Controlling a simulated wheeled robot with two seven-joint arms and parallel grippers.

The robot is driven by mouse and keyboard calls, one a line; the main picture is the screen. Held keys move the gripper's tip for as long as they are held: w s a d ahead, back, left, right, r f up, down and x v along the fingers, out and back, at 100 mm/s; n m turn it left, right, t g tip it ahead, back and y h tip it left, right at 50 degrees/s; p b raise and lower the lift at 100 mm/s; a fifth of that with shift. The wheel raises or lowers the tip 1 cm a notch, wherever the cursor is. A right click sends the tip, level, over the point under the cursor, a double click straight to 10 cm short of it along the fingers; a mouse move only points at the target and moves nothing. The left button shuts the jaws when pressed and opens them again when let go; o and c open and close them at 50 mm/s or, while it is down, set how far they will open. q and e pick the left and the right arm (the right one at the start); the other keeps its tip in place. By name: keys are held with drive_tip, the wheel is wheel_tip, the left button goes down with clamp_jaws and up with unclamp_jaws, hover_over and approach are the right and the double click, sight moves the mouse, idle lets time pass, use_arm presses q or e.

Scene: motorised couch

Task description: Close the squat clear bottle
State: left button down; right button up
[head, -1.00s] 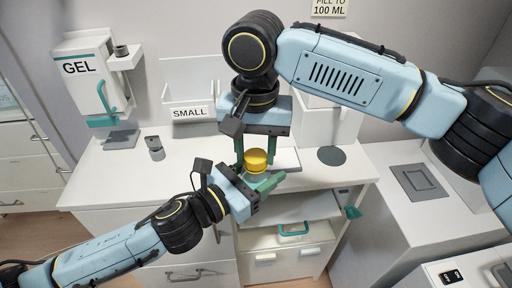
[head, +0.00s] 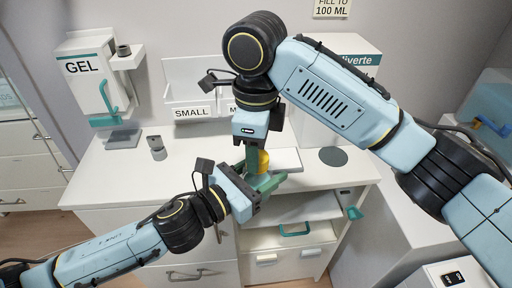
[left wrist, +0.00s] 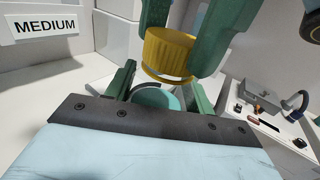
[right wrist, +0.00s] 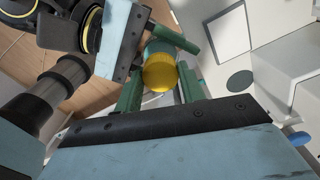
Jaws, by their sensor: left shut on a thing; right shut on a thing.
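The squat clear bottle (left wrist: 155,97) sits between the green fingers of my left gripper (head: 266,183), which is shut on it. Only a little of its body shows. The yellow cap (left wrist: 168,52) is directly above it, between the fingers of my right gripper (head: 257,161), which is shut on it from above. The cap also shows in the head view (head: 263,160) and the right wrist view (right wrist: 160,75), in line with the bottle. The fingers hide part of the join, so I cannot tell how tightly the cap sits.
The white counter (head: 115,180) lies beneath, with a small grey cylinder (head: 156,148) on its left. A gel dispenser (head: 90,80) and labelled bins (head: 195,95) are at the back wall. An open shelf or drawer (head: 300,207) is below the grippers.

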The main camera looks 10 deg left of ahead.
drive_tip(key=o, duration=0.9)
drive_tip(key=shift+r, duration=2.3)
